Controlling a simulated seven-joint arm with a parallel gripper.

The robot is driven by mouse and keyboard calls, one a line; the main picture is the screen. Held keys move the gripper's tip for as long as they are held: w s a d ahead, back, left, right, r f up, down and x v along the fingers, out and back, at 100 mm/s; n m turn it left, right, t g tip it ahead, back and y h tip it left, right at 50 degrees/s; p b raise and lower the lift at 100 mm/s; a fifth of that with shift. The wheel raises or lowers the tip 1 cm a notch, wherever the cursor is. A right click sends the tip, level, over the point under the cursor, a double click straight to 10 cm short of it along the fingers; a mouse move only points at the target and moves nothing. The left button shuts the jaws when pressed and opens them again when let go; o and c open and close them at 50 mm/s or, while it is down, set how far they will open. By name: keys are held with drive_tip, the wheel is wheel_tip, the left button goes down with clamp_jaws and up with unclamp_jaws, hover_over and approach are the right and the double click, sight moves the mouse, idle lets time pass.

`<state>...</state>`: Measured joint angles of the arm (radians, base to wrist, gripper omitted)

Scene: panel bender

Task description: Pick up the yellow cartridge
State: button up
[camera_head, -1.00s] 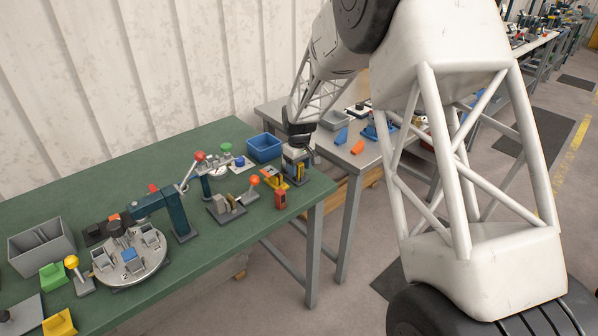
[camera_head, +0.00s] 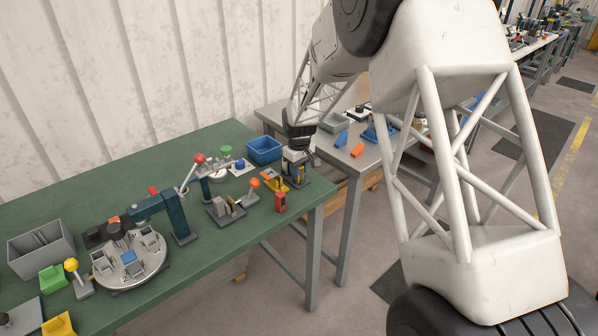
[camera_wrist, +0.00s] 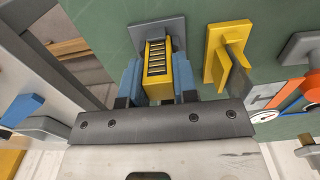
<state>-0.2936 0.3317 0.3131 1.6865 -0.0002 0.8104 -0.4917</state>
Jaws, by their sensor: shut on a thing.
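The yellow cartridge (camera_wrist: 156,77) stands between the two blue fingers of my gripper (camera_wrist: 157,83) in the wrist view, with a dark slotted face showing. The fingers are shut on its sides. A grey base plate (camera_wrist: 172,29) lies just beyond the cartridge; I cannot tell whether they touch. In the head view my gripper (camera_head: 297,157) points down at the right end of the green bench, and the cartridge is mostly hidden there by the fingers.
A yellow bracket (camera_wrist: 226,56) stands close to the right of the cartridge in the wrist view. In the head view a red block (camera_head: 280,202) is in front, and a blue bin (camera_head: 264,150) is behind left. The green bench (camera_head: 110,178) ends just right of my gripper.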

drive_tip(key=shift+r, duration=0.15)
drive_tip(key=shift+r, duration=0.5)
drive_tip(key=shift+s+d+r, duration=0.1)
drive_tip(key=shift+s+r, duration=0.05)
drive_tip(key=shift+r, duration=0.45)
drive_tip(key=shift+s+r, duration=0.15)
drive_tip(key=shift+r, duration=0.45)
drive_tip(key=s+d+r, duration=0.1)
drive_tip(key=s+d, duration=0.3)
drive_tip(key=s, duration=1)
drive_tip(key=shift+s+d+r, duration=0.15)
drive_tip(key=shift+s+d, duration=0.05)
drive_tip(key=shift+s, duration=0.15)
drive_tip(key=w+a+r, duration=0.2)
drive_tip(key=a+r, duration=0.2)
drive_tip(key=a, duration=0.6)
drive_tip(key=w+a+r, duration=0.2)
drive_tip(key=a+r, duration=0.3)
drive_tip(key=a, duration=0.5)
drive_tip(key=w+a+r, duration=0.3)
drive_tip(key=a+r, duration=0.2)
drive_tip(key=a, duration=0.5)
drive_tip(key=shift+a, duration=0.35)
